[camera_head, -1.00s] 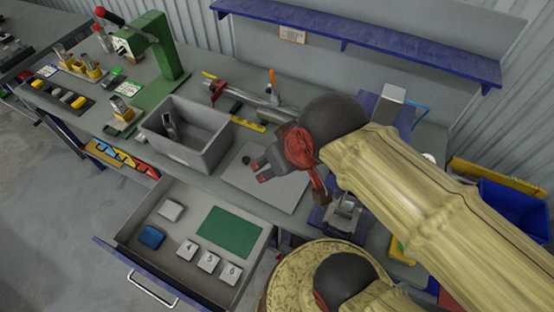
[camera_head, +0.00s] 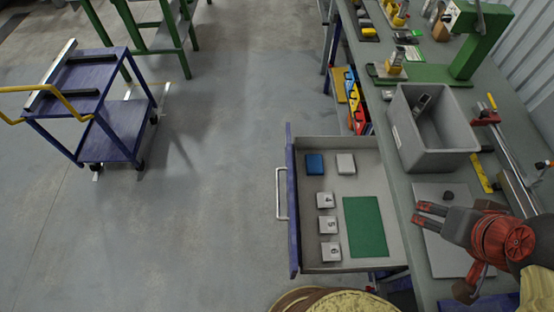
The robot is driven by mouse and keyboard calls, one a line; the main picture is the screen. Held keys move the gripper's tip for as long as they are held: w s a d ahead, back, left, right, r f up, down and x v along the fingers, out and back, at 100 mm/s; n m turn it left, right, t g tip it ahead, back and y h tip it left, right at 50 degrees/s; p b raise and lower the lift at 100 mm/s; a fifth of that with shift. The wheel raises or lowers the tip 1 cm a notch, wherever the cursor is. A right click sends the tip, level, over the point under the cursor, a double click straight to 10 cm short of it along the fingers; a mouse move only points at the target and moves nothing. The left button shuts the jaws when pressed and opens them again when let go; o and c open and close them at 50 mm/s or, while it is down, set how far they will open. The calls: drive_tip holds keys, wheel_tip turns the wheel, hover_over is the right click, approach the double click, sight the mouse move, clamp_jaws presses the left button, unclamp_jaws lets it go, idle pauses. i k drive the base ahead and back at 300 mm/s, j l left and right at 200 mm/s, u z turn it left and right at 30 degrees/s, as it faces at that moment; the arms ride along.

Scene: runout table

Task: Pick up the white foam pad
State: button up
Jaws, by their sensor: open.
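A whitish pad (camera_head: 346,163), which looks like the white foam pad, lies flat in the open drawer (camera_head: 381,161), at its far side. A blue pad (camera_head: 315,164) lies just left of it, apart from it. My gripper (camera_head: 424,213) is open and empty. It is over the light grey plate (camera_head: 448,257) on the bench, right of the drawer and nearer than the white pad. Nothing covers the white pad.
The drawer also holds a green mat (camera_head: 365,228) and tiles marked 4 (camera_head: 325,200), 5 (camera_head: 327,225) and 6 (camera_head: 331,252). A grey bin (camera_head: 432,155) stands on the bench beside the drawer. A blue cart (camera_head: 90,90) stands far left; open floor lies between.

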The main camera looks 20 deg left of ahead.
sight(345, 164)
drive_tip(key=j+u, duration=0.45)
drive_tip(key=i+j+u, duration=0.1)
drive_tip(key=u, duration=0.3)
drive_tip(key=j, duration=0.1)
